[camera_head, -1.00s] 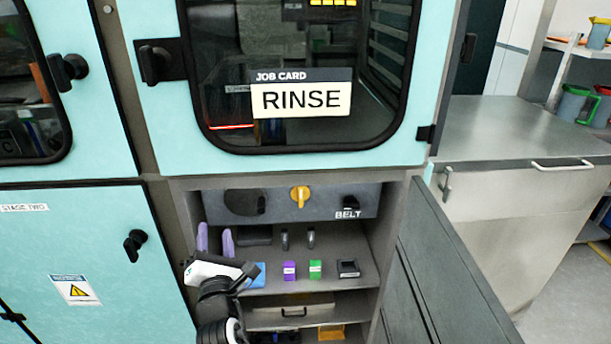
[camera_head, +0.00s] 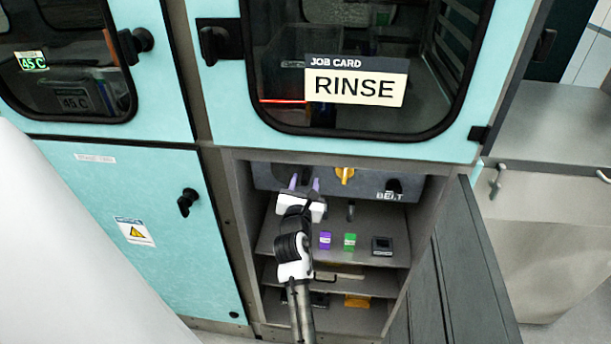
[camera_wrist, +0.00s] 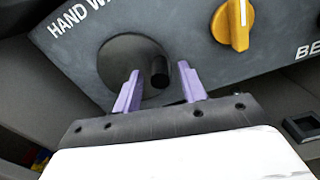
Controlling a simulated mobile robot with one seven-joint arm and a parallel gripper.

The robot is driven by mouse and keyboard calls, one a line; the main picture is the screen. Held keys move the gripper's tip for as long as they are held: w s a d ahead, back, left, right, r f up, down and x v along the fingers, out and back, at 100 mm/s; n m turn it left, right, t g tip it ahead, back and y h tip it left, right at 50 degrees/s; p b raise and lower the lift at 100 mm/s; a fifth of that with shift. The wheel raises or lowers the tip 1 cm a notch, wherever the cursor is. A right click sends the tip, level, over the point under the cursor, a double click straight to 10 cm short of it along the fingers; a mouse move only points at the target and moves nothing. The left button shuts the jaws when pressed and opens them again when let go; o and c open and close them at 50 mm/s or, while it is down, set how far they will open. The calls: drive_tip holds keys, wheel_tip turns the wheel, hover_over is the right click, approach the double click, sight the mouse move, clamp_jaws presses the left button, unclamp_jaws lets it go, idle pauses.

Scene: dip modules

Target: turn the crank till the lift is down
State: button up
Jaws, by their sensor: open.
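The crank is a dark round disc (camera_wrist: 120,62) with a black peg handle (camera_wrist: 160,72), under lettering that starts "HAND W" in the wrist view. My gripper (camera_wrist: 161,88) is open, its two purple fingers pointing at the disc. The peg shows between the fingertips, nearer the right one. I cannot tell whether either finger touches it. In the head view my gripper (camera_head: 304,185) reaches into the open compartment and hides most of the crank. The lift itself cannot be made out behind the dark window (camera_head: 285,60).
A yellow knob (camera_wrist: 233,24) sits right of the crank, with a "BELT" switch (camera_head: 393,186) further right. Purple (camera_head: 325,240) and green (camera_head: 349,242) blocks and a black-framed part (camera_head: 382,246) stand on the shelf below. An open grey door (camera_head: 455,270) bounds the right side.

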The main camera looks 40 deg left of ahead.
drive_tip(key=shift+x, duration=1.2)
clamp_jaws()
drive_tip(key=shift+f, duration=0.1)
